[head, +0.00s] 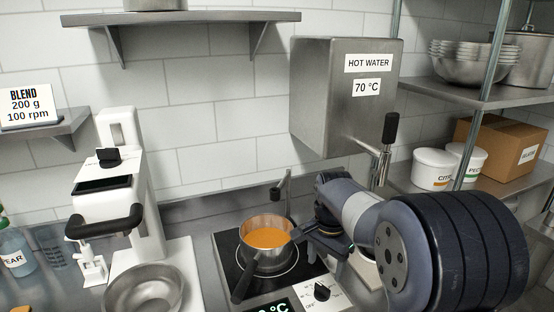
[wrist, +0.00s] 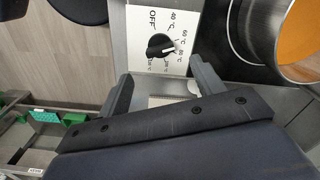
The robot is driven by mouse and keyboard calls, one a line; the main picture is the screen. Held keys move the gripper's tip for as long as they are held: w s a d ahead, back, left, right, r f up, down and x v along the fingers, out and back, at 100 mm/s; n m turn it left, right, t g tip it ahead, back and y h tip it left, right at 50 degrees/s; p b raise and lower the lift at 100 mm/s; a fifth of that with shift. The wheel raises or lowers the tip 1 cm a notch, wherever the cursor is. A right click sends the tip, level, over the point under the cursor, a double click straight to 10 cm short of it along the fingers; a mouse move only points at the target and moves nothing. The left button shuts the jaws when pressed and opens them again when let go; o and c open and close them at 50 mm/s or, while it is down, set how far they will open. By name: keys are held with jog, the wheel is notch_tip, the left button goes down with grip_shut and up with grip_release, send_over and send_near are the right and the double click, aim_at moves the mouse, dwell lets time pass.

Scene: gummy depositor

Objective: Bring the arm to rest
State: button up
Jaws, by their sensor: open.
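My arm (head: 360,212) reaches in from the right in the head view, bent over the hot plate area. In the wrist view my gripper (wrist: 162,90) is open, its two fingers apart below the dial panel. I see nothing clearly held between them. In the head view the end of the gripper is dark and hard to make out, just right of the pot.
A pot (head: 265,263) of orange liquid stands on the hot plate (head: 232,250), close to my gripper. The control dial (head: 321,291) is in front. A hot water dispenser (head: 335,105) with a tap hangs behind.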

aim_at(323, 286)
notch_tip(323, 286, down, 8)
jog(key=shift+r+p, duration=0.15)
jog(key=shift+p, duration=0.2)
dwell(0.4)
